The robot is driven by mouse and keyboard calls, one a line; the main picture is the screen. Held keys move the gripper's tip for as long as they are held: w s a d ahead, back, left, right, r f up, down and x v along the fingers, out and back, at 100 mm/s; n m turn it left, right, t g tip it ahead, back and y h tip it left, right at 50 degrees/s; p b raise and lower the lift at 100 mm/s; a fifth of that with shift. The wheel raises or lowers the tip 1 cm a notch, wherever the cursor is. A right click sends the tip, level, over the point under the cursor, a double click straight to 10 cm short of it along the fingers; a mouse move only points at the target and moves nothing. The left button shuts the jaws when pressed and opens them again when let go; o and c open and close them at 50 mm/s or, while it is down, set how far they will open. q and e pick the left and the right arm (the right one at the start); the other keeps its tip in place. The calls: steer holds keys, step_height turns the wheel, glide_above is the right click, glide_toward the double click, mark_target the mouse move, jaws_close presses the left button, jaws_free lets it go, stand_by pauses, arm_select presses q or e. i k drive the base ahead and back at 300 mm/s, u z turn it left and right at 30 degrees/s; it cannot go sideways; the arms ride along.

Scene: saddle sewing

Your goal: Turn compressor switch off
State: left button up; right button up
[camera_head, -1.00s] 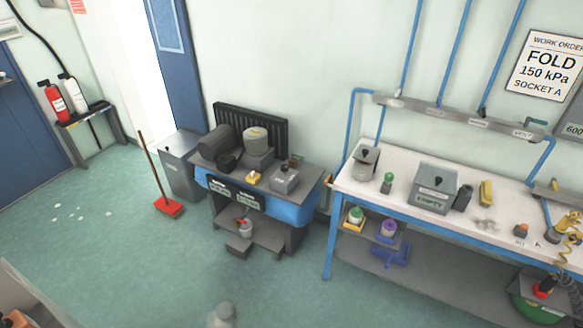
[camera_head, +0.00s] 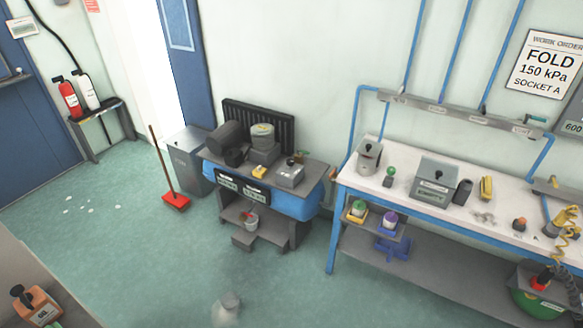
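The unit that looks like the compressor stands against the wall left of centre. It has a blue tank (camera_head: 287,204) under a dark grey deck, with a dark motor (camera_head: 226,137) and a round-topped pump (camera_head: 263,137) on it. A small grey box (camera_head: 290,176) with a dark knob on top sits at the deck's front right; it may be the switch, but its position is too small to read. Two dark labels hang on the front, too small to read. Neither of my grippers is in view.
A white-topped bench (camera_head: 400,196) with blue legs stands to the right. A red-headed broom (camera_head: 176,201) and a grey bin (camera_head: 185,162) stand left of the compressor. Green floor (camera_head: 130,235) between is largely clear.

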mark_target(290, 162)
steer(key=u, duration=0.5)
steer(key=k, duration=0.15)
steer(key=z, duration=1.25)
steer(key=i, duration=0.65)
steer(key=u, duration=0.05)
